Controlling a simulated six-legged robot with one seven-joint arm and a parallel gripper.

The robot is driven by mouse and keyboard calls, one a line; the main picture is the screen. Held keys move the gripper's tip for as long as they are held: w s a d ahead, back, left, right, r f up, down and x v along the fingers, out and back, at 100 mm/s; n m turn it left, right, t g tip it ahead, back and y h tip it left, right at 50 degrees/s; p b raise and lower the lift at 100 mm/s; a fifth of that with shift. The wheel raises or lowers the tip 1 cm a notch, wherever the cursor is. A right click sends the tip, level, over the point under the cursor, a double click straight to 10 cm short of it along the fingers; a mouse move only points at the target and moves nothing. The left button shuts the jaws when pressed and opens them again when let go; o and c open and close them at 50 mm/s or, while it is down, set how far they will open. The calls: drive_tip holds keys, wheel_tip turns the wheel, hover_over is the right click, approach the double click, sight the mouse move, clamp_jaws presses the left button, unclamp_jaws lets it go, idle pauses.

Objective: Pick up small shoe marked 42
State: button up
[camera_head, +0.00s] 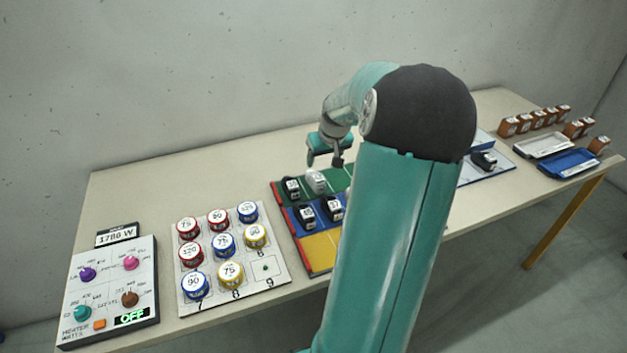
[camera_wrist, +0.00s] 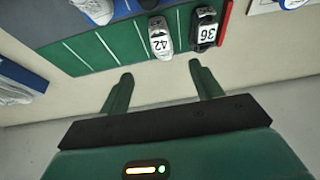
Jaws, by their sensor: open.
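The white shoe marked 42 (camera_wrist: 161,40) stands on the green strip of the colour-striped board, and it also shows in the head view (camera_head: 315,182). My gripper (camera_wrist: 160,70) is open and empty, its two fingers spread short of the shoe. The shoe lies ahead of the gap between the fingertips, apart from both. In the head view my gripper (camera_head: 324,160) hangs above and just behind the green strip. A black shoe marked 36 (camera_wrist: 205,32) stands close beside it, on the right in the wrist view and on the left in the head view (camera_head: 291,187).
Dark shoes (camera_head: 305,216) stand on the board's blue strip; the yellow strip (camera_head: 318,252) looks bare where seen. My arm hides the board's right part. A panel of coloured pots (camera_head: 222,246) and a knob panel (camera_head: 110,285) lie left. The table behind the board is clear.

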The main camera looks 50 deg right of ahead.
sight(317, 175)
drive_tip(key=x, duration=1.2)
drive_tip(key=shift+w+f, duration=0.15)
drive_tip(key=shift+f, duration=0.1)
drive_tip(key=c, duration=1.1)
